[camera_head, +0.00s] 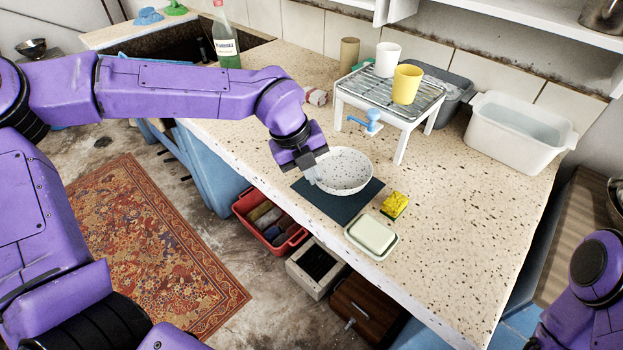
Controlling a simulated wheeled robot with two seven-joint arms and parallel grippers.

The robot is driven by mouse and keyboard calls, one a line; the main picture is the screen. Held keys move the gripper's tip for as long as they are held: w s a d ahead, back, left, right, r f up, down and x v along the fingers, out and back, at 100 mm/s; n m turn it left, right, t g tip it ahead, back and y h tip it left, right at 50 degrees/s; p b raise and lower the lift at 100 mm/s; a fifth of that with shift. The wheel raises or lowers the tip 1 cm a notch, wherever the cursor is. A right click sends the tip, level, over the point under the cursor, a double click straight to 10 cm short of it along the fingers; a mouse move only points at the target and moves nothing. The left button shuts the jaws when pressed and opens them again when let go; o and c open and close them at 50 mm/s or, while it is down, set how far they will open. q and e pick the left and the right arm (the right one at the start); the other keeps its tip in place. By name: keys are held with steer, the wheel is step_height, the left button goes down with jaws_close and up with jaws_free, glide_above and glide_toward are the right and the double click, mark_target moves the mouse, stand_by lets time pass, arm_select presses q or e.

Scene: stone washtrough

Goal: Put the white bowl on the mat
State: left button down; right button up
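The white bowl (346,170), speckled with dark dots, is upright over the dark blue-grey mat (328,208) on the stone counter. It covers the mat's back part, and I cannot tell whether its base touches the mat. My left gripper (313,174) reaches down at the bowl's left rim and appears shut on that rim; the far finger is partly hidden. My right arm shows only in part at the lower right, and its gripper is out of the picture.
A soap dish (371,237) and a yellow sponge (395,204) lie close to the mat's right. A white rack (399,148) with a white cup (387,58) and a yellow cup (406,84) stands behind. A white tub (513,140) is at the back right. Counter to the right is clear.

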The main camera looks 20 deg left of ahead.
mark_target(317, 192)
arm_select(q)
steer(key=f, duration=0.4)
steer(key=shift+w+a, duration=0.2)
steer(key=shift+w, duration=0.2)
steer(key=c, duration=1.3)
jaws_free()
steer(key=v, duration=1.2)
steer(key=shift+s, duration=0.1)
